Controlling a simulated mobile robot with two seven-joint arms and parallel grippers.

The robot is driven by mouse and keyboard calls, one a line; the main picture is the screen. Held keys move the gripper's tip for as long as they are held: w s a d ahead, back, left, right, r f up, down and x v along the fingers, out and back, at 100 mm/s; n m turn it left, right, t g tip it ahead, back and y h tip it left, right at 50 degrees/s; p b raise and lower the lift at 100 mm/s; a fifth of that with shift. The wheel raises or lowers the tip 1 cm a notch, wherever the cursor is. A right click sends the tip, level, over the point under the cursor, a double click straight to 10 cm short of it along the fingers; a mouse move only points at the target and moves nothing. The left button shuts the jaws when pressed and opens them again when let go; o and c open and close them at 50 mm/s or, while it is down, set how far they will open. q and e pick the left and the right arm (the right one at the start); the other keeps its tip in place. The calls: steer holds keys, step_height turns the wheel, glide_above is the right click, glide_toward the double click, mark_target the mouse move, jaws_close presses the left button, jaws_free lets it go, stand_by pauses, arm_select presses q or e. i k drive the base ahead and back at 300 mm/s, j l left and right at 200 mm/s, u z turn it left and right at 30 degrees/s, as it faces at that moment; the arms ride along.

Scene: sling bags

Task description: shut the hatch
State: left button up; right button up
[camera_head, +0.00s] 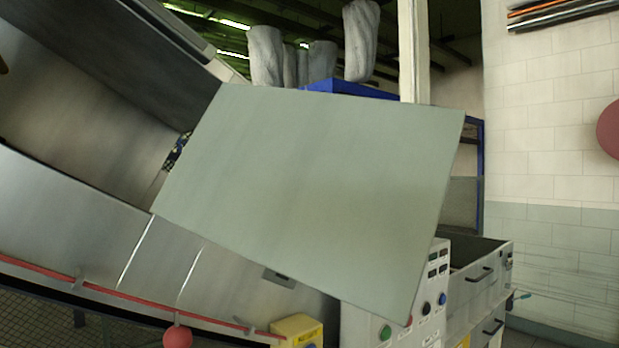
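The hatch (310,190) looks like a large flat grey-green panel. It fills the middle of the head view and is tilted. Its left edge meets a metal machine body (70,215), beside a dark gap (177,150) with small patterned parts inside. The panel stands out from the machine to the right, so the hatch appears open. No handle shows on the face toward me. Neither of my grippers is in view. What lies behind the panel is hidden.
A control box (436,275) with buttons stands below the panel's right corner. Beyond it is a grey cabinet (480,290) with handles. A red rail (120,297) runs along the machine's lower edge.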

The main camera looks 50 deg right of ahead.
mark_target(342, 197)
steer(key=k+l+u, duration=0.1)
steer(key=l, duration=0.35)
steer(key=k+l+u, duration=0.1)
steer(key=l, duration=0.3)
steer(key=k+l+u, duration=0.1)
steer(key=l, duration=0.3)
steer(key=k+l+u, duration=0.1)
steer(key=k+l, duration=0.15)
steer(key=l, duration=0.15)
steer(key=k+l+u, duration=0.1)
steer(key=l, duration=0.3)
steer(key=k, duration=0.1)
